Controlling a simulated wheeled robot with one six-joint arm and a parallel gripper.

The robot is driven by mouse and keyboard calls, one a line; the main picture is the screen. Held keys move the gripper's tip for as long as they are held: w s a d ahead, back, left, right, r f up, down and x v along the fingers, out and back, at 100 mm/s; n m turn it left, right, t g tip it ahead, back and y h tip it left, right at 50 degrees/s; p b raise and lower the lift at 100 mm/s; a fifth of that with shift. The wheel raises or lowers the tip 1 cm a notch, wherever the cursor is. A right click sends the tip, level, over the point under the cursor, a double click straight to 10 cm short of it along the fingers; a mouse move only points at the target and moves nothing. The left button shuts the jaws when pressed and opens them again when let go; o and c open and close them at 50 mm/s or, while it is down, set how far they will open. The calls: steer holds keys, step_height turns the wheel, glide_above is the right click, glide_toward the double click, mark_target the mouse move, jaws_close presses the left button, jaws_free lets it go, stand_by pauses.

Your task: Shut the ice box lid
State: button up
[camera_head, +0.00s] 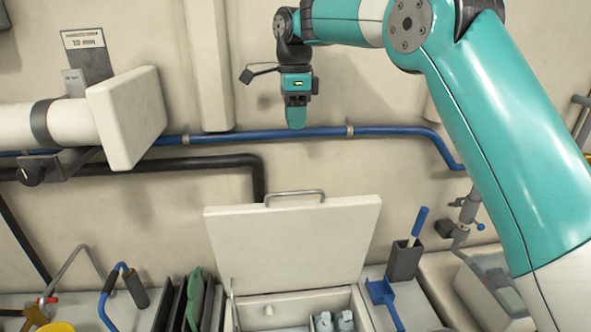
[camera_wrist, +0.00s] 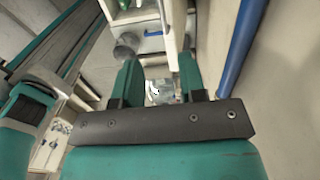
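The ice box lid (camera_head: 295,245) is a flat cream panel standing raised at the back of the ice box, with a metal bar handle (camera_head: 294,194) along its top edge. The ice box (camera_head: 360,308) below is open, with a knob and grey items partly visible inside. My gripper (camera_head: 296,124) points down above the lid, in front of the wall, apart from lid and handle. In the wrist view my gripper (camera_wrist: 157,66) shows two teal fingers with a clear gap and nothing held. I cannot clearly tell the lid in that view.
A blue pipe (camera_head: 390,131) runs along the wall behind my gripper. A cream block on a padded tube (camera_head: 130,115) juts out at left. Blue-handled tools and a dark holder (camera_head: 404,261) flank the box. Green and black panels (camera_head: 190,300) stand left of it.

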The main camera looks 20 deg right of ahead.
steer(key=f+p, duration=0.1)
steer(key=f, duration=0.4)
steer(key=f+p, duration=0.1)
steer(key=f, duration=0.5)
steer(key=s+f, duration=0.1)
steer(key=f, duration=0.5)
steer(key=shift+a+f+p, duration=0.1)
steer(key=shift+p, duration=0.3)
jaws_close()
